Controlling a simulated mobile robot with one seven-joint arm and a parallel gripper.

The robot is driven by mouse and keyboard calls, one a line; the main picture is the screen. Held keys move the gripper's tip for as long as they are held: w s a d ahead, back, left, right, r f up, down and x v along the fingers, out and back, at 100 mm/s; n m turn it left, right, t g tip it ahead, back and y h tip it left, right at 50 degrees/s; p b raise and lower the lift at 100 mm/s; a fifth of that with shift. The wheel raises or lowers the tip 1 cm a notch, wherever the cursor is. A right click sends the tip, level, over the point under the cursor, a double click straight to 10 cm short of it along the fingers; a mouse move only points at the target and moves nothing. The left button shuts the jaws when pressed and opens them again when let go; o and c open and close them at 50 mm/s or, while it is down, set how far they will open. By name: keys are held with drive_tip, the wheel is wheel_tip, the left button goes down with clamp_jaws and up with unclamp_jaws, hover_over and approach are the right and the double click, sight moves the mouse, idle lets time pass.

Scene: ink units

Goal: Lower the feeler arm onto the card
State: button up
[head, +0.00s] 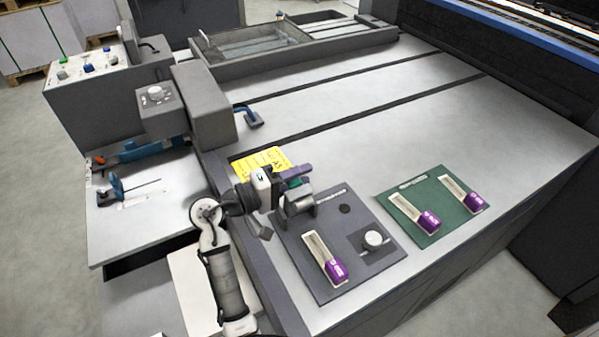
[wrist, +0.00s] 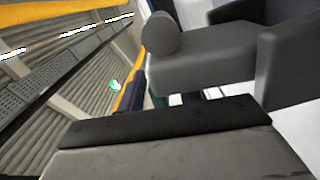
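My gripper (head: 272,190) is at the left end of a grey panel (head: 325,277), beside a grey unit with a metal cylinder (head: 298,202). A purple bar (head: 297,170) shows just behind the gripper. I cannot tell whether this bar is the feeler arm, or whether the two touch. A yellow card (head: 250,164) marked A3 lies behind the gripper, partly hidden by it. In the wrist view, a grey arm-like part with a round end (wrist: 165,36) lies ahead of a dark bar and grey surface in the foreground. The fingertips are not clear in either view.
The grey panel carries a purple-handled slider (head: 336,271) and a round knob (head: 374,239). A green panel (head: 427,232) with two more purple handles is to the right. A blue lever (head: 250,117) stands at the back. The pale table beyond is mostly clear.

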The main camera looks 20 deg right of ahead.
drive_tip(key=shift+d, duration=0.2)
drive_tip(key=shift+c, duration=0.3)
clamp_jaws()
